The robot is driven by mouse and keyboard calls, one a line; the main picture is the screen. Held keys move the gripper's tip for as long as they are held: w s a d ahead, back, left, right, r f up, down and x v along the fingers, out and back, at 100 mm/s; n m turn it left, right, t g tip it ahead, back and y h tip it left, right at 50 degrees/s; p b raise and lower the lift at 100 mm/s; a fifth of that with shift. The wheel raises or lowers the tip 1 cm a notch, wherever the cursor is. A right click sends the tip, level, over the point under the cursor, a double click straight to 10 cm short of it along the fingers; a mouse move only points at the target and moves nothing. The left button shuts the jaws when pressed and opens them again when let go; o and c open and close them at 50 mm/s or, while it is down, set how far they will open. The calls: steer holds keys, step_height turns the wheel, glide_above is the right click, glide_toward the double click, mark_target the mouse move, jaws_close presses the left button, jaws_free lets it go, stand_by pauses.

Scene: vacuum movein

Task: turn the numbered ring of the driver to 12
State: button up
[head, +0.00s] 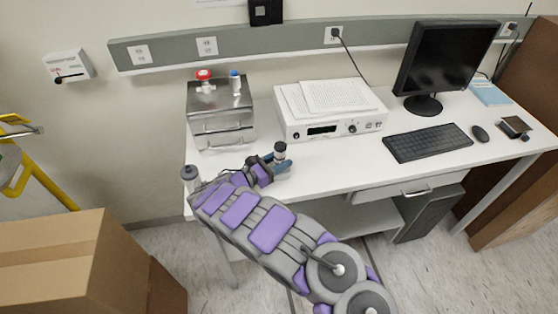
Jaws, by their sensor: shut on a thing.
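A small blue-and-dark tool, which looks like the driver (281,152), is at the front of the white desk, left of its middle. A dark, round upright part with a paler top shows at its upper end. My gripper (268,168) reaches it from the left and is shut on it. My purple-and-grey arm comes up from the lower right and bends back to the right towards the tool. The fingers are small here and partly hide the tool. The numbers on the ring are too small to read, so its setting cannot be told.
A metal box (221,112) with red and blue knobs stands behind my gripper. A white instrument (330,125) with papers on top stands to its right. A keyboard (428,143) and monitor (443,58) are further right. A cardboard box (70,262) stands at lower left.

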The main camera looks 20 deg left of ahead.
steer(key=shift+r+m+g+h, duration=0.1)
steer(key=shift+m+g+h, duration=0.3)
steer(key=shift+h, duration=0.1)
steer(key=o, duration=1)
steer(key=shift+c, duration=0.2)
steer(key=shift+n+t+y, duration=0.4)
steer(key=shift+y, duration=0.1)
